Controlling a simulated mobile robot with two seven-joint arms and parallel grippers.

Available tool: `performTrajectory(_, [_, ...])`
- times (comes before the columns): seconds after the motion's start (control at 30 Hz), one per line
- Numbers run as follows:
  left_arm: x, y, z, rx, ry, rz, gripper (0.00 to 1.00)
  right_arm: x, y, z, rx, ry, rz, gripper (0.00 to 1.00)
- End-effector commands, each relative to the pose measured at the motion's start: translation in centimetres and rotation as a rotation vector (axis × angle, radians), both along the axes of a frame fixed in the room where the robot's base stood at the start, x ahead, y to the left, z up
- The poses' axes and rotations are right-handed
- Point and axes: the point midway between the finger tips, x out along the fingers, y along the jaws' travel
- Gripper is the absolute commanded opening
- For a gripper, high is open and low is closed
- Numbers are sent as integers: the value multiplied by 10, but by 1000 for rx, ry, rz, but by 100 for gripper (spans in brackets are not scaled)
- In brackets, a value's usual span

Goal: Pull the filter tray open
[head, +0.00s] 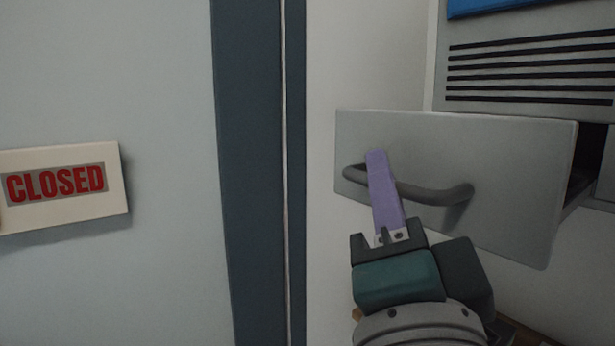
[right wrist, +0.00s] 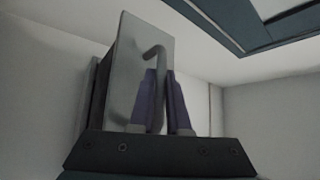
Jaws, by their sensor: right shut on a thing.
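The filter tray (head: 520,180) is a grey drawer front at the right in the head view. It stands out from the grey unit, with a dark gap and its side wall showing at its right edge. Its curved dark handle (head: 432,194) runs across the front. My right gripper (head: 378,160), with purple fingers, is shut on the handle. In the right wrist view, the handle (right wrist: 158,90) passes between the two fingers (right wrist: 158,85), and the tray front (right wrist: 130,60) is behind them. My left gripper is not in view.
The grey unit (head: 530,75) with dark slots and a blue panel (head: 500,5) is above the tray. A pale wall stands left of it. Farther left are a dark vertical frame (head: 250,170) and a white sign reading CLOSED (head: 65,220).

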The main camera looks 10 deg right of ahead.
Motion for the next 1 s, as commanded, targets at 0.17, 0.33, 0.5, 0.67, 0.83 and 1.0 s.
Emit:
performTrajectory(0.17, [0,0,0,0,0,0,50,0,0,0,0,1,-2,0])
performTrajectory(0.33, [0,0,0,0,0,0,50,0,0,0,0,1,-2,25])
performTrajectory(0.5, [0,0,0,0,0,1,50,0,0,0,0,0,0,44])
performTrajectory(0.67, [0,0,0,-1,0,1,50,0,0,0,0,0,0,45])
performTrajectory(0.83, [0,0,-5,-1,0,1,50,-4,1,-5,0,1,0,45])
performTrajectory(1.0, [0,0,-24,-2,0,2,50,-29,8,-20,2,4,1,45])
